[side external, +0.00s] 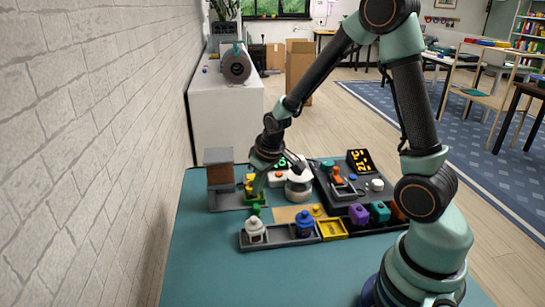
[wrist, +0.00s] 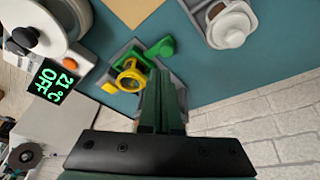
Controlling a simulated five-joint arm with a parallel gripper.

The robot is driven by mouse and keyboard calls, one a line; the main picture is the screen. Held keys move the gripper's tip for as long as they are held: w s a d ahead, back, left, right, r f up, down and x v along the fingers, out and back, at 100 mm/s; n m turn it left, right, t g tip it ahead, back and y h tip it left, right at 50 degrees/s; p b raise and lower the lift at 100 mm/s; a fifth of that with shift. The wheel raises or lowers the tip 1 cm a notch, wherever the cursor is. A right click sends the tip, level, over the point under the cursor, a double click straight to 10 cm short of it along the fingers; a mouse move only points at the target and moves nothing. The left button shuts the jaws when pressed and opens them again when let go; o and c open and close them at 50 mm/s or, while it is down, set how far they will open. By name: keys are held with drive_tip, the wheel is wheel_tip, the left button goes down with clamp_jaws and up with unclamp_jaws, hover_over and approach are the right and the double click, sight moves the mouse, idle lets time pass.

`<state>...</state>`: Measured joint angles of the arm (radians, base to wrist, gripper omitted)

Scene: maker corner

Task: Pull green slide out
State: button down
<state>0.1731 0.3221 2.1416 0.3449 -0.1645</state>
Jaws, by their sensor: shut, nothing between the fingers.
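A yellow ring-shaped piece (wrist: 128,76) sits on or against the slide; the exact contact is unclear. My gripper (wrist: 163,78) is shut and empty. Its fingertips appear beside the slide and holder in the wrist view, hiding part of the holder. In the side external view my gripper (side external: 256,190) is over the slide area; contact cannot be told.
A grey tray (side external: 275,241) with white and blue knobbed pieces and a yellow box (side external: 332,230) lies in front. The teal table front (side external: 260,280) is clear.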

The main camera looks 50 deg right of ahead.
drive_tip(key=shift+v, duration=2.55)
drive_tip(key=shift+d, duration=0.15)
drive_tip(key=s+a+r+t, duration=0.1)
drive_tip(key=s+a+r, duration=0.6)
drive_tip(key=s+r, duration=0.4)
drive_tip(key=shift+s+a+r+t+y, duration=0.2)
drive_tip(key=shift+r+t+y, duration=0.15)
drive_tip(key=shift+r, duration=0.3)
